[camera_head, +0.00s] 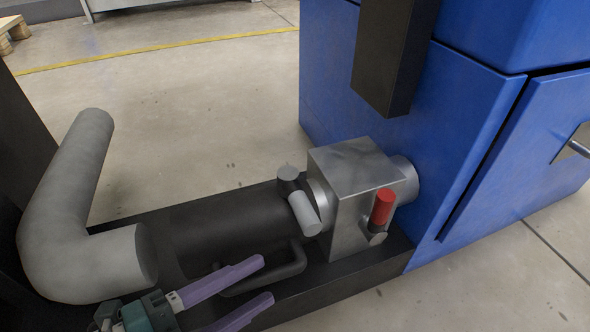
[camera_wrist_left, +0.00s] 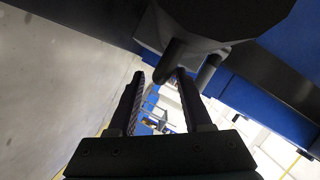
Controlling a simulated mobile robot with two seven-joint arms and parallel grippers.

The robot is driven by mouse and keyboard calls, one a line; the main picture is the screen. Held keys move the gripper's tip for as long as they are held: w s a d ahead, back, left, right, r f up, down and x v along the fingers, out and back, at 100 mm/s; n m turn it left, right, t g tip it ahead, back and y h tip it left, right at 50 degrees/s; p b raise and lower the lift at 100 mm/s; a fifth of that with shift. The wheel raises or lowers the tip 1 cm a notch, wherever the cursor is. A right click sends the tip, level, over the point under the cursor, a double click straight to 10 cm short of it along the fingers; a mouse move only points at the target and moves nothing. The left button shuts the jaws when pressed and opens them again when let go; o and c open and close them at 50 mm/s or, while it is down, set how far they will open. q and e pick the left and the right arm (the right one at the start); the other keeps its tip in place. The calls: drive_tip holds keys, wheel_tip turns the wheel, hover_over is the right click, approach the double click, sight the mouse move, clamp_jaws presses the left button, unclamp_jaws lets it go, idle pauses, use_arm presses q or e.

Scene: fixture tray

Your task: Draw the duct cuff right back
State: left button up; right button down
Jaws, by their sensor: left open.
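The duct cuff (camera_head: 215,228) is a dark, wide cylinder lying in a black trough, its right end by the bright collar of a metal box (camera_head: 350,200). A dark bent handle (camera_head: 298,262) stands out from its near side. My left gripper (camera_head: 267,278) has purple fingers, open and empty, with the tips near the handle. In the left wrist view the handle (camera_wrist_left: 170,62) shows just ahead of the open left gripper (camera_wrist_left: 160,75), below the dark cuff. I cannot tell whether it lies between the fingers. My right gripper is not in view.
A thick grey bent pipe (camera_head: 68,215) stands left of the cuff. A grey lever (camera_head: 304,213) sits by the collar, and a red-handled lever (camera_head: 383,207) on the box. A blue cabinet (camera_head: 450,130) rises behind, with a black post (camera_head: 385,60) hanging before it.

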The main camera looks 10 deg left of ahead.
use_arm(q)
drive_tip(key=shift+x, duration=1.1)
drive_tip(key=shift+s+a, duration=0.15)
drive_tip(key=shift+c, duration=0.3)
drive_tip(key=shift+r, duration=0.1)
drive_tip(key=c, duration=0.4)
clamp_jaws()
drive_tip(key=shift+r, duration=0.1)
